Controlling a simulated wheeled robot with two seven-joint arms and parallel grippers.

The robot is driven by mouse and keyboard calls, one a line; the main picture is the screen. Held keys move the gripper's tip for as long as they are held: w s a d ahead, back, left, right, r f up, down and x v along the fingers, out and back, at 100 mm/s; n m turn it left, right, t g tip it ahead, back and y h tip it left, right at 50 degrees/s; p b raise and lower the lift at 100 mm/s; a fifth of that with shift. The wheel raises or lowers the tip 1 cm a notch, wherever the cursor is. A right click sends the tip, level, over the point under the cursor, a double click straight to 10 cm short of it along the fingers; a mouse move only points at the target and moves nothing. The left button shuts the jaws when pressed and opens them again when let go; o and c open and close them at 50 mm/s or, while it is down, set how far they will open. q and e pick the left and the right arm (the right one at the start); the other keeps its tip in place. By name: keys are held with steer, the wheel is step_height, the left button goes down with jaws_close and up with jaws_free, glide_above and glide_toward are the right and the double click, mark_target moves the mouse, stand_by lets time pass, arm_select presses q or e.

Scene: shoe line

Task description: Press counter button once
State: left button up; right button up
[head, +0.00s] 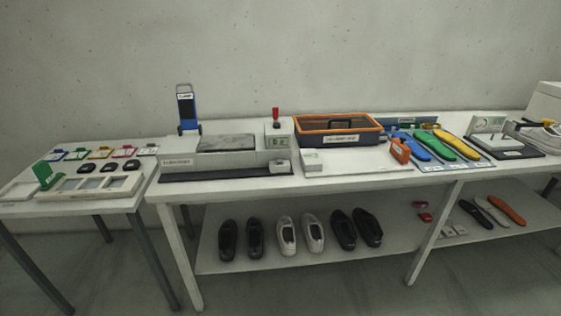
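A pale counter box (271,132) with a small greenish digit display (278,142) stands on the long white table, right of the grey-topped machine. The digits are too small to read surely. A red knob (276,112) on a dark stem stands upright on top of the box. A small light grey block (280,166) sits in front of and below the display. I cannot tell whether the red knob or the grey block is the counter button. Neither of my grippers is in view, and nothing covers the counter box.
The grey-topped machine (227,143) and a blue upright device (187,110) stand left of the counter. An orange-rimmed tray (340,140) is close on its right, and a white block (312,160) lies in front. Several shoes stand on the lower shelf (270,258).

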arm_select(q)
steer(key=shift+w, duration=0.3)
